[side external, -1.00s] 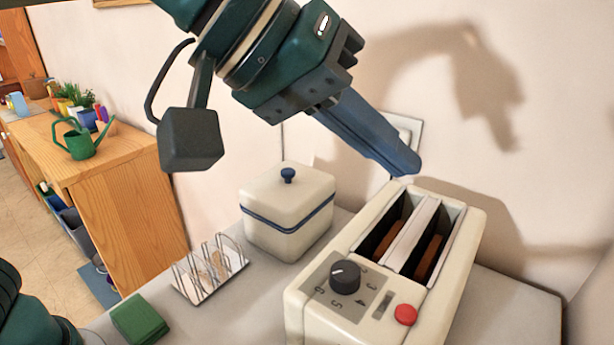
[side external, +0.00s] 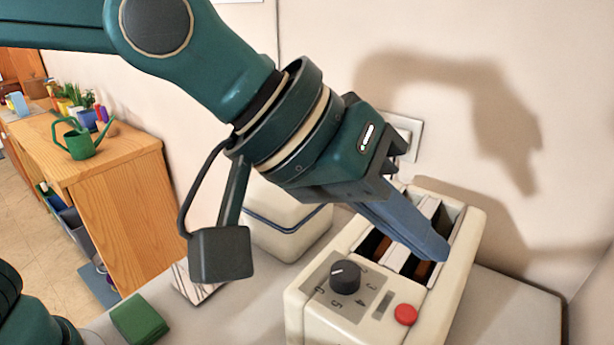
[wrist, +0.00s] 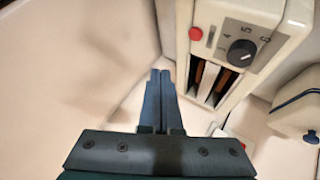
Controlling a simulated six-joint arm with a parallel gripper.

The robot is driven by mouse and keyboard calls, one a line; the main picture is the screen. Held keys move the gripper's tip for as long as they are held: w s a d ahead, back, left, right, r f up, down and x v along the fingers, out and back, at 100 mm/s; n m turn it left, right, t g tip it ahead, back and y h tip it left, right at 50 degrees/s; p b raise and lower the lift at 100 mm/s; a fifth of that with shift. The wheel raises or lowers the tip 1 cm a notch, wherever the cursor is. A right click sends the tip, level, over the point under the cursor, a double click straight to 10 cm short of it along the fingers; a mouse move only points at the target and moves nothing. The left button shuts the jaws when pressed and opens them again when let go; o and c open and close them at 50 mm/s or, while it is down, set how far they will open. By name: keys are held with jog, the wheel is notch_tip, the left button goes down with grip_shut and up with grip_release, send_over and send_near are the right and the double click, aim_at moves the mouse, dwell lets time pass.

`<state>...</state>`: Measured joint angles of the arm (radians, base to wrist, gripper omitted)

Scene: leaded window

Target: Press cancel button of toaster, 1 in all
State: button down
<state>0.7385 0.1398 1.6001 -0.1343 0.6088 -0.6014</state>
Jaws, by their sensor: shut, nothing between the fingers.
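The cream toaster (side external: 462,262) stands on the grey counter, with brown bread in its two slots. The red button (side external: 405,314) is on its top panel near the front right corner, beside a black numbered dial (side external: 345,277). The red button also shows at the top of the wrist view (wrist: 196,34). My gripper (side external: 436,254) is shut and empty, its blue fingers together. In the side view the fingertips appear over the slots, above and behind the red button and apart from it. In the wrist view the fingertips (wrist: 160,74) point toward the toaster's side.
A cream lidded box (side external: 285,225) stands left of the toaster, partly hidden by my arm. The wall with a socket (side external: 408,135) is behind.

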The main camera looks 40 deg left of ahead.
jog(key=shift+f, duration=3)
jog(key=shift+f, duration=0.1)
jog(key=shift+f, duration=0.3)
jog(key=shift+f, duration=0.4)
jog(key=shift+r, duration=0.1)
dwell(0.4)
jog(key=shift+r, duration=0.7)
jog(key=shift+r, duration=2.55)
